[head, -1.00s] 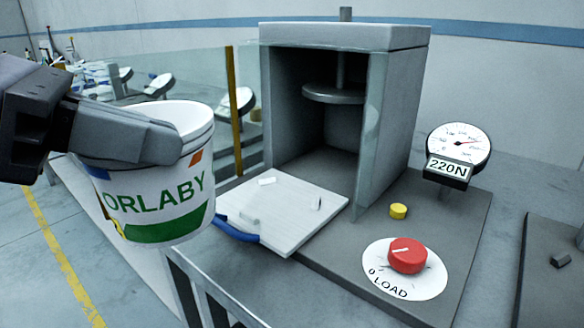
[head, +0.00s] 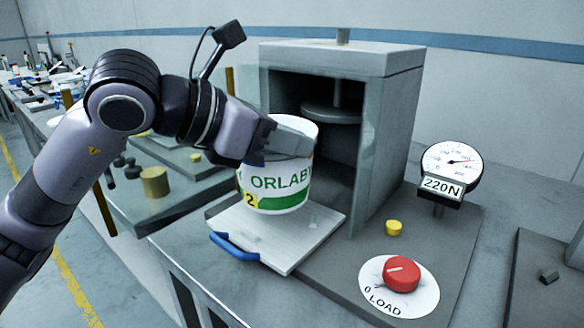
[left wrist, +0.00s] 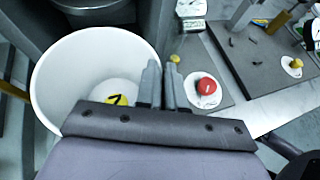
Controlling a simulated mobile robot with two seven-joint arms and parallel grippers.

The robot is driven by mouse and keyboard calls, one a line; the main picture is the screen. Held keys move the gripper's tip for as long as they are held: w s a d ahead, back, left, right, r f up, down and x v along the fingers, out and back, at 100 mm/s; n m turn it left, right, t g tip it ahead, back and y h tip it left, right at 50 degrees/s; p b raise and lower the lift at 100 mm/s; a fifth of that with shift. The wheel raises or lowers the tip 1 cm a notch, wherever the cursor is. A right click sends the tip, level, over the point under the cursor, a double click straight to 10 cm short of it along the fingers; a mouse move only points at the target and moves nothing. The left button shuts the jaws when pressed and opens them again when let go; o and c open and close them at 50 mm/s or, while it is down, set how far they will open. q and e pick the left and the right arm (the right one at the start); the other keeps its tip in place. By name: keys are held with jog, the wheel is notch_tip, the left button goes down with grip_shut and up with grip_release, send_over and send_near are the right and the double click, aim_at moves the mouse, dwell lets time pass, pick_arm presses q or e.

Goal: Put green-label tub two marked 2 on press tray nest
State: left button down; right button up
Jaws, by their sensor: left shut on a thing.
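A small peg (head: 313,225) shows beside the base; the rest of the nest is hidden. In the left wrist view the fingers (left wrist: 163,85) pinch the rim of the open tub (left wrist: 75,60), with a yellow mark on its floor. My right gripper is not in view.
The press housing (head: 392,130) stands open behind the tray, its round plate (head: 332,114) raised inside. The blue tray handle (head: 233,247) faces front. A red load knob (head: 403,274), a yellow button (head: 394,228) and a gauge reading 220N (head: 451,172) are at right.

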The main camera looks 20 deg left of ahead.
aim_at(293, 168)
pick_arm(q)
notch_tip(293, 168, down, 4)
jog(key=shift+r, duration=0.1)
jog(key=shift+w+d+f, duration=0.1)
jog(key=shift+w+f, duration=0.1)
jog(key=shift+f, duration=0.05)
jog(key=shift+f, duration=0.1)
jog(key=c, duration=1.7)
grip_release()
jog(key=shift+f+b, duration=0.1)
jog(key=shift+b, duration=0.2)
jog(key=o, duration=0.5)
jog(key=shift+c, duration=0.2)
